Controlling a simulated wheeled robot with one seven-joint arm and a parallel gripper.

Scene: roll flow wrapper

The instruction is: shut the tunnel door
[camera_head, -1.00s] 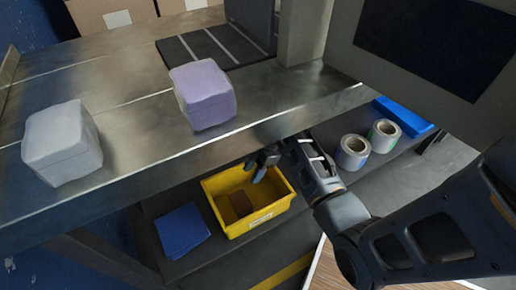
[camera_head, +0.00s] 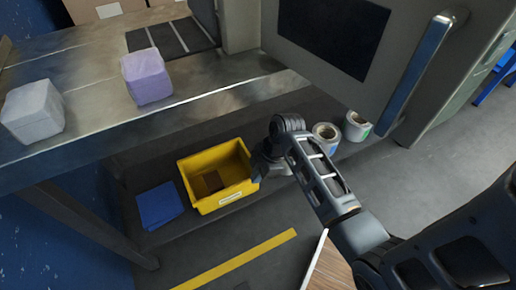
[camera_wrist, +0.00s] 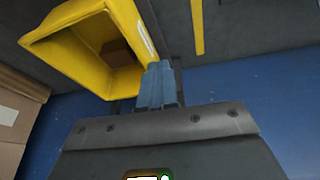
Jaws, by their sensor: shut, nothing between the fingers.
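The tunnel door (camera_head: 285,27) is a large grey panel with a dark window at the upper right of the head view. Its long metal handle (camera_head: 424,70) runs along its right side. The door's lower edge reaches past the front edge of the steel bed; I cannot tell exactly how far it stands open. My gripper (camera_head: 266,166) is below and to the left of the door, apart from it, beside the right rim of a yellow bin. In the wrist view its fingers (camera_wrist: 158,86) are together and empty.
The yellow bin (camera_head: 211,203) holds a brown block. A blue folded item (camera_head: 159,205) and rolls (camera_head: 326,137) lie on the lower shelf. Wrapped blocks (camera_head: 147,78) sit on the steel bed (camera_head: 95,122). Open floor (camera_head: 420,185) lies at the right.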

